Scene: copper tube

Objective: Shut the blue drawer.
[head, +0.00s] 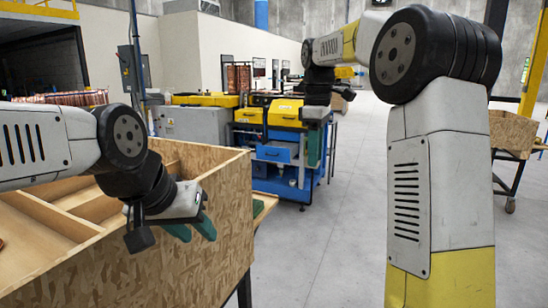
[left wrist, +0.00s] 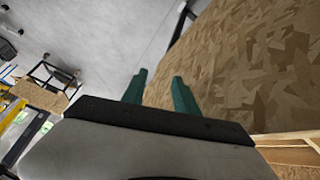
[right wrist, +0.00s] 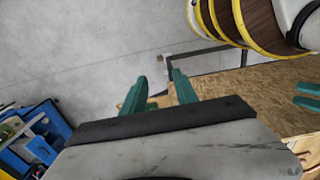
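The blue drawer (head: 273,153) is in the front of the blue and yellow machine (head: 290,178) in the middle of the head view. It appears to stick out a little from the front. Blue parts of the machine (right wrist: 40,148) show at the left edge of the right wrist view. My right gripper (head: 316,150) is just right of the drawer in the head view, apart from it as far as I can see. It is open and empty in the right wrist view (right wrist: 160,92). My left gripper (head: 192,228) is open and empty beside the chipboard crate; it shows in its wrist view (left wrist: 159,92).
The chipboard crate (head: 205,250) with inner dividers fills the lower left. Yellow drawers (head: 284,112) sit above the blue drawer. A grey cabinet (head: 196,122) stands left of the machine.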

